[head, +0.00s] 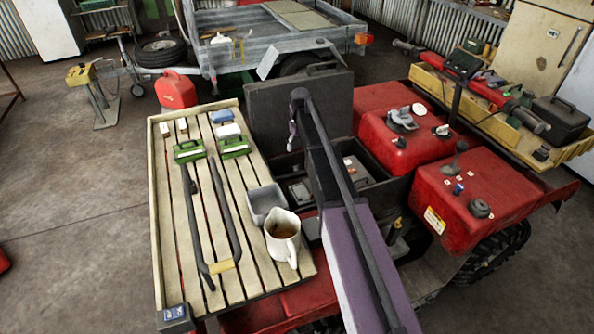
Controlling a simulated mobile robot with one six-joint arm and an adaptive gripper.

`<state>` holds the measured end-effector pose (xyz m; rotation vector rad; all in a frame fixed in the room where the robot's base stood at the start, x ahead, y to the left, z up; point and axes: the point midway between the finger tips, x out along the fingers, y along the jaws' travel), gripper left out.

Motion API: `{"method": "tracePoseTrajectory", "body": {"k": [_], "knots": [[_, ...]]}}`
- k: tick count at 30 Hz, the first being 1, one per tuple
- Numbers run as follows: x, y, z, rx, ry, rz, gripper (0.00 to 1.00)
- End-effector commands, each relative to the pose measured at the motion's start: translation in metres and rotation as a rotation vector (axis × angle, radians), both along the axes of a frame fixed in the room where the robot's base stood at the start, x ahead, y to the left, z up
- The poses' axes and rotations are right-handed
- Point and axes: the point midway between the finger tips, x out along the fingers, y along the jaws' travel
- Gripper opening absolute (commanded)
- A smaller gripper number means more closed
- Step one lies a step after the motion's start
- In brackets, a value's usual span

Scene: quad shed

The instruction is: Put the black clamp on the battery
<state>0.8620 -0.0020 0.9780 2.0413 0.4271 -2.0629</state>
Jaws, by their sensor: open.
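An open dark box (373,198) with its lid (265,112) raised sits in the middle of the red vehicle. A grey block with small red marks (357,170), which looks like the battery, lies in it, partly hidden by my arm. More grey parts (298,190) show left of my arm. I cannot pick out the black clamp with certainty. A bent black bar with a yellow piece (208,222) lies on the slatted wooden rack. My arm reaches up across the box, and its links cover part of it. I cannot make out my gripper's fingers.
The slatted rack (160,240) also bears two green cases (188,150) (235,146), a grey bin (265,201) and a cream jug (284,238) of brown liquid. A red can (175,91) stands behind. Right are red bodywork (492,187) and a loaded yellow tray (520,137).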

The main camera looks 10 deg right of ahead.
Motion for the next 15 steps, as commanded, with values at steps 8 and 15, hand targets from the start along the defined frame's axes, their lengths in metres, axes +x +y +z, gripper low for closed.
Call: {"method": "tracePoseTrajectory", "body": {"k": [8, 15], "knots": [[-0.001, 0.001, -0.026, 0.0, 0.0, -0.001, 0.79], [-0.001, 0.001, -0.044, 0.0, 0.0, -0.001, 0.79]]}}
